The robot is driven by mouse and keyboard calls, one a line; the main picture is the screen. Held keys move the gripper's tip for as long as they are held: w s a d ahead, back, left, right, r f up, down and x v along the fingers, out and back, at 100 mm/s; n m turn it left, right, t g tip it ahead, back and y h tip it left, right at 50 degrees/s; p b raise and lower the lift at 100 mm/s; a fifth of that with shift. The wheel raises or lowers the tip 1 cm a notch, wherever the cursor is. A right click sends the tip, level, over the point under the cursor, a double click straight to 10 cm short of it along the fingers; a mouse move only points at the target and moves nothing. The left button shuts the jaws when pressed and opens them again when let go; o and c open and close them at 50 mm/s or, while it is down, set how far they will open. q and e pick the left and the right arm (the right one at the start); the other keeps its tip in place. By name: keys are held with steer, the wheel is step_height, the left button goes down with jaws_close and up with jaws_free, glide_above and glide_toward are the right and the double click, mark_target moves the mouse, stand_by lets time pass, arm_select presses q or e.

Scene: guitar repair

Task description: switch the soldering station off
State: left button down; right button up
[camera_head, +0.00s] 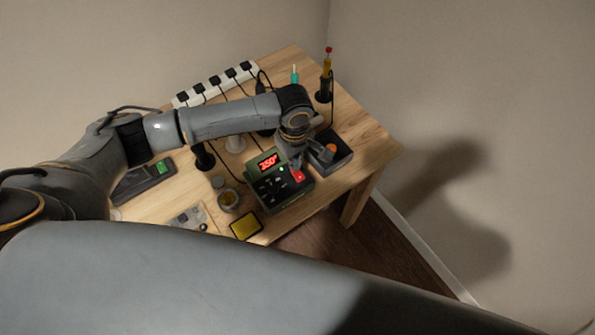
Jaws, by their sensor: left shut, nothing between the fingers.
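The soldering station (272,194) is a dark green and black box near the front edge of the wooden table. Its red display (268,162) is lit and reads about 350, with a small green light near it. A red switch (298,175) shows at the right of its front panel. My left gripper (297,164) points down just above the red switch, shut and empty. I cannot tell whether it touches the switch. My right gripper is not in view.
A dark box with an orange knob (331,148) stands close right of the gripper. A power strip (216,84) lies at the back. A yellow sponge (246,226), a small round tin (228,199) and a meter with a green screen (145,179) are to the left.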

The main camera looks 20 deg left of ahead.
arm_select(q)
steer(key=shift+f, duration=0.8)
stand_by(0.4)
step_height(320, 180, up, 7)
steer(key=p, duration=0.8)
steer(key=shift+r+p, duration=0.1)
steer(key=shift+p, duration=0.3)
